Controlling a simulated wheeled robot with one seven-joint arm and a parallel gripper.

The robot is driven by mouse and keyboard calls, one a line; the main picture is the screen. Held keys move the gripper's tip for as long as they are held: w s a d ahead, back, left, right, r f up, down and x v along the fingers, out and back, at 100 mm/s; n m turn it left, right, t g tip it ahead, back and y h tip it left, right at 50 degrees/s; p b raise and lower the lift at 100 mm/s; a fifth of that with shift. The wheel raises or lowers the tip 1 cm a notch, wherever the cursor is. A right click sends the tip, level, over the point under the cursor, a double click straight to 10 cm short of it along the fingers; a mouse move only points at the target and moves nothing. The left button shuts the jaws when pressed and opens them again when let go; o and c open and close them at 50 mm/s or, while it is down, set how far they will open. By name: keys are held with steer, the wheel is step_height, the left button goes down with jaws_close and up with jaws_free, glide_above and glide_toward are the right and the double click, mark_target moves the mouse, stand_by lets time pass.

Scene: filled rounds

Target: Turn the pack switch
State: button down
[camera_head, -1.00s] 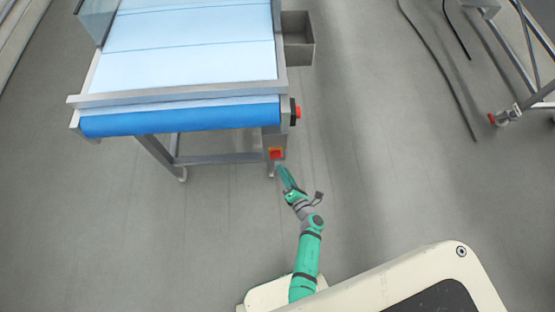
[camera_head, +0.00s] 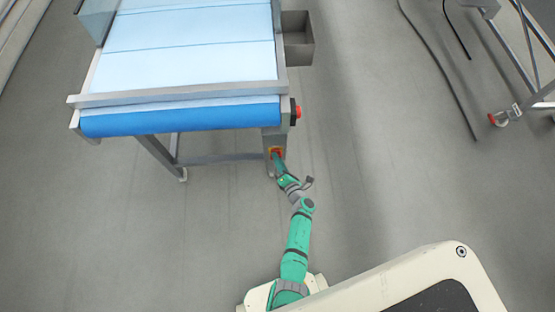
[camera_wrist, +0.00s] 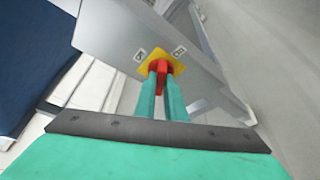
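The pack switch has a red handle (camera_wrist: 162,67) on a yellow plate (camera_wrist: 178,68), set on a grey metal panel (camera_wrist: 112,38) at the conveyor's near right corner. Small white labels (camera_wrist: 139,55) sit beside the yellow plate, too small to read surely. In the wrist view the handle points down toward my gripper (camera_wrist: 162,84). The two green fingers are on either side of the handle, which fills the gap at their tips. In the head view my gripper (camera_head: 278,159) is at the switch and largely covers it; only a little yellow and red (camera_head: 276,150) shows.
The conveyor (camera_head: 190,60) has a white-blue belt and a blue front roller. A red button on a black box (camera_head: 297,112) sticks out above the switch. A grey bin (camera_head: 299,50) hangs at its right side.

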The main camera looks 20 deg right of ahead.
steer(key=shift+m, duration=0.3)
steer(key=shift+f+m+t+y, duration=0.15)
steer(key=shift+m+t, duration=0.4)
steer(key=shift+m, duration=0.55)
steer(key=shift+f+m+t+y, duration=0.15)
steer(key=shift+m+t, duration=0.4)
steer(key=shift+m, duration=0.55)
steer(key=shift+r, duration=0.1)
steer(key=c, duration=1.8)
jaws_free()
steer(key=shift+s, duration=0.1)
steer(key=s, duration=0.7)
steer(key=s+d, duration=0.1)
steer(key=s, duration=0.2)
steer(key=shift+s+d, duration=0.1)
steer(key=shift+s, duration=0.25)
